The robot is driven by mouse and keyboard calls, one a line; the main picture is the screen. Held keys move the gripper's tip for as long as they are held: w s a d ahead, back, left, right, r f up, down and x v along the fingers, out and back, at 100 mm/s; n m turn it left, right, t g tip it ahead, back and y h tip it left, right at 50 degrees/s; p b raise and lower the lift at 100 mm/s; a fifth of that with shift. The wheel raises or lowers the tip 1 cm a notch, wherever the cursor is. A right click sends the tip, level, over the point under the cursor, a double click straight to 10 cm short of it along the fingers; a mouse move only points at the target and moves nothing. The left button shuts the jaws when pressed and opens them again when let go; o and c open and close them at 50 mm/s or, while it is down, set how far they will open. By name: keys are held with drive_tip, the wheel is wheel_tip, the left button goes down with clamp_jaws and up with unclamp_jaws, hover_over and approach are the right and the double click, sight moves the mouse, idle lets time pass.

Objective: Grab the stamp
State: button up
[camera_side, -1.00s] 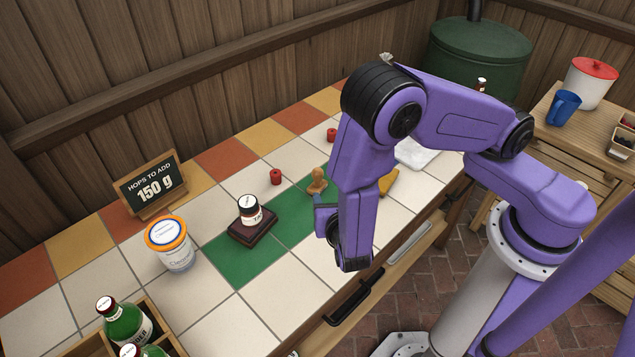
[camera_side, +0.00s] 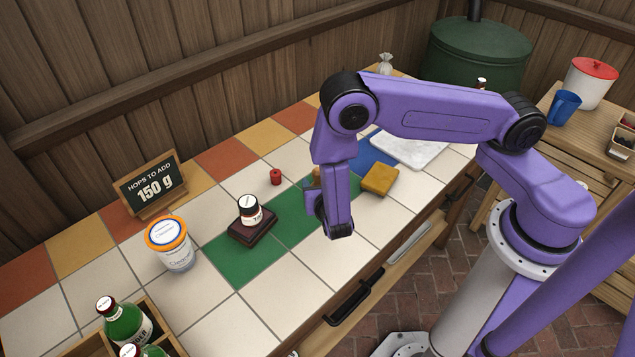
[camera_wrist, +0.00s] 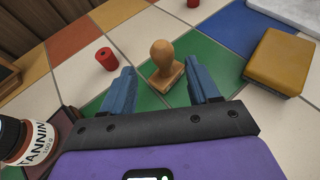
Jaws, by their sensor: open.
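The wooden stamp (camera_wrist: 164,66), with a round knob handle and a flat base, stands upright on the green tiles in the wrist view. In the side view only a sliver of the stamp (camera_side: 316,177) shows; my arm hides the rest. My gripper (camera_wrist: 160,85) is open, with its two blue fingers on either side of the stamp's line and the stamp just beyond the fingertips. In the side view my gripper (camera_side: 312,205) is low over the green tiles. Nothing is between the fingers.
A tannin jar (camera_side: 249,211) sits on a dark block (camera_side: 253,233) left of my gripper. A yellow sponge-like block (camera_side: 380,180) lies to the right. A red spool (camera_side: 276,177) stands behind. A white tub (camera_side: 170,246) and chalkboard sign (camera_side: 152,186) are further left.

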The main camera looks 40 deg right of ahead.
sight(317, 175)
drive_tip(key=shift+d+r+x, duration=0.1)
drive_tip(key=shift+x, duration=1.25)
drive_tip(key=shift+d+r+x, duration=0.1)
drive_tip(key=shift+x, duration=1.25)
drive_tip(key=c, duration=1.1)
